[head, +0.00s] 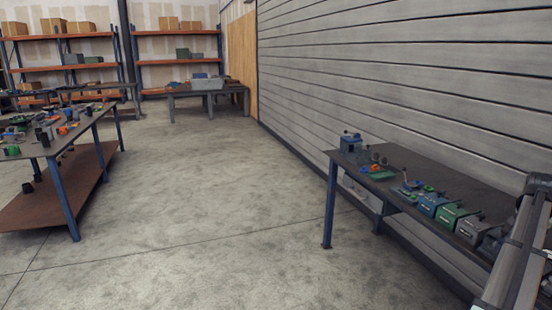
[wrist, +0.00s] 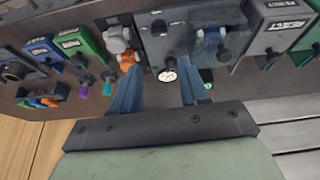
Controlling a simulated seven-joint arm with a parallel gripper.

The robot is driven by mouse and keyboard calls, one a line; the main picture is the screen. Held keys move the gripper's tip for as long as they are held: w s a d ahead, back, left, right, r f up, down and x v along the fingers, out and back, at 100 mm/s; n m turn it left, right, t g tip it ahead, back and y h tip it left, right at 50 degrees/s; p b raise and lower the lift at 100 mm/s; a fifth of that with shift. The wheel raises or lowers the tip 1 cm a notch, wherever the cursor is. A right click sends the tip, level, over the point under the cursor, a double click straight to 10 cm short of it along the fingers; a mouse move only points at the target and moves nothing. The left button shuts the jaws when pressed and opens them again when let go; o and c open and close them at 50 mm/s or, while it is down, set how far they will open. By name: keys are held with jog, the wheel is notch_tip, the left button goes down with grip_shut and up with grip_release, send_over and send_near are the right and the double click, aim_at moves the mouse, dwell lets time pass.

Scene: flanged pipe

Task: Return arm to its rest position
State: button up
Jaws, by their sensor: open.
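My gripper (wrist: 160,76) shows in the wrist view with its two blue fingers spread apart and nothing held between them. Beyond the fingertips is a dark grey fixture block (wrist: 178,36) with a round knob and a white round label. A light grey pipe-like part (wrist: 117,39) with an orange piece (wrist: 127,60) is left of the fingers. In the head view my arm comes in at the right edge, over the near end of the right workbench (head: 440,168); my gripper does not show there.
Another table (head: 85,122) with parts stands left. The floor between is clear.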

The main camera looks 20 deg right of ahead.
jog(key=w+a+f+n+y, duration=0.2)
jog(key=w+a+f+n, duration=0.1)
jog(key=a+f, duration=1.1)
jog(key=w+a+f+n+y, duration=0.1)
jog(key=w+a+f+n, duration=0.15)
jog(key=a+f, duration=1.1)
jog(key=w+a+f+n+y, duration=0.2)
jog(key=w+a+f+n, duration=0.1)
jog(key=a+f, duration=1.1)
jog(key=s+a+f+n+g, duration=0.1)
jog(key=s+a+f, duration=0.1)
jog(key=a+f, duration=0.35)
jog(key=s+a+f+n+g+y, duration=0.1)
jog(key=s+a+f, duration=0.1)
jog(key=a, duration=0.7)
jog(key=s+a+f+n+g, duration=0.1)
jog(key=s+a+f, duration=0.15)
jog(key=a, duration=0.45)
jog(key=s+a+f+n+g, duration=0.2)
jog(key=s+a, duration=0.4)
jog(key=a, duration=0.3)
jog(key=s+a+f+n+g+h, duration=0.1)
jog(key=s+a+f+n, duration=0.3)
jog(key=a, duration=0.4)
jog(key=shift+s+a+f+g, duration=0.4)
jog(key=shift+s+f, duration=0.5)
jog(key=shift+s, duration=0.4)
jog(key=shift+c, duration=0.3)
